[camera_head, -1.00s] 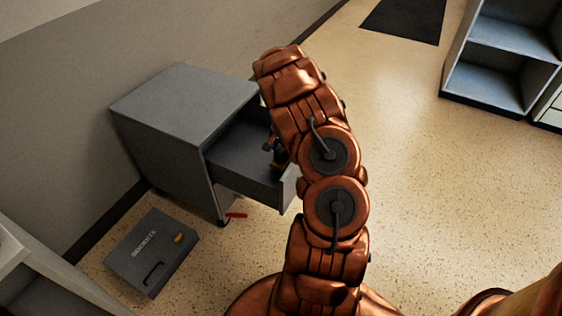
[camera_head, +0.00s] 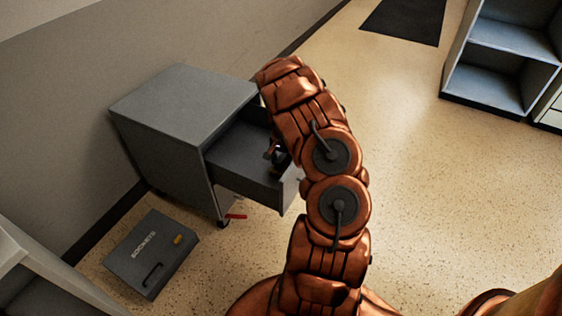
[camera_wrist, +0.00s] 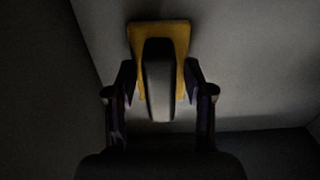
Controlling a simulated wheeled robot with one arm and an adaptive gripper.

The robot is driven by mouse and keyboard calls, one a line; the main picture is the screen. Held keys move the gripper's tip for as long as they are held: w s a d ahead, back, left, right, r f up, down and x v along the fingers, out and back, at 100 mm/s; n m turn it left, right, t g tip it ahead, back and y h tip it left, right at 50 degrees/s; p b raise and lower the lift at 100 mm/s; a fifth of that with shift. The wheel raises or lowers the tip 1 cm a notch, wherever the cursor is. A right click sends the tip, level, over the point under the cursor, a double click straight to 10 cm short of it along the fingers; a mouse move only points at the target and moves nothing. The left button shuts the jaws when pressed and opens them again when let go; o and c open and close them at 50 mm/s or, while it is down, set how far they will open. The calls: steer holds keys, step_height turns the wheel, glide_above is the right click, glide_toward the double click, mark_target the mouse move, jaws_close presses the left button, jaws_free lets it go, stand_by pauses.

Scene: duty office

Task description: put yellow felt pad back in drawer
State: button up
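The yellow felt pad (camera_wrist: 158,28) is in the wrist view, a yellow piece with a long grey part (camera_wrist: 159,85) over its middle. My gripper (camera_wrist: 160,80) has one dark finger on each side of the pad, close against its edges, and looks shut on it. In the head view my gripper (camera_head: 275,152) is inside the open drawer (camera_head: 243,155) of the grey cabinet (camera_head: 165,125). My arm hides the drawer's right part, and the pad is not visible there. The wrist view is too dark to tell if the pad touches the drawer floor.
A grey case marked SOCKETS (camera_head: 150,252) lies on the floor left of the drawer. A red object (camera_head: 236,217) lies below the drawer. Shelves (camera_head: 505,60) stand at the upper right. The floor between is clear.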

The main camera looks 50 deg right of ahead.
mark_target(281, 158)
step_height(281, 158, up, 12)
steer(key=p, duration=0.2)
steer(key=s+a+r+n, duration=0.3)
steer(key=a+r, duration=0.7)
steer(key=a, duration=0.1)
steer(key=s+a+r+n+g, duration=0.1)
steer(key=s+a+r+n, duration=0.25)
steer(key=s+a, duration=0.5)
steer(key=s+a+r+n+g, duration=0.1)
steer(key=s+a+r+n, duration=0.35)
steer(key=a, duration=0.65)
steer(key=s+a+n+g, duration=0.1)
steer(key=s+a+n, duration=0.2)
steer(key=s+a, duration=0.4)
steer(key=s, duration=0.6)
steer(key=shift+s+r+n, duration=0.2)
steer(key=shift+r+n, duration=0.1)
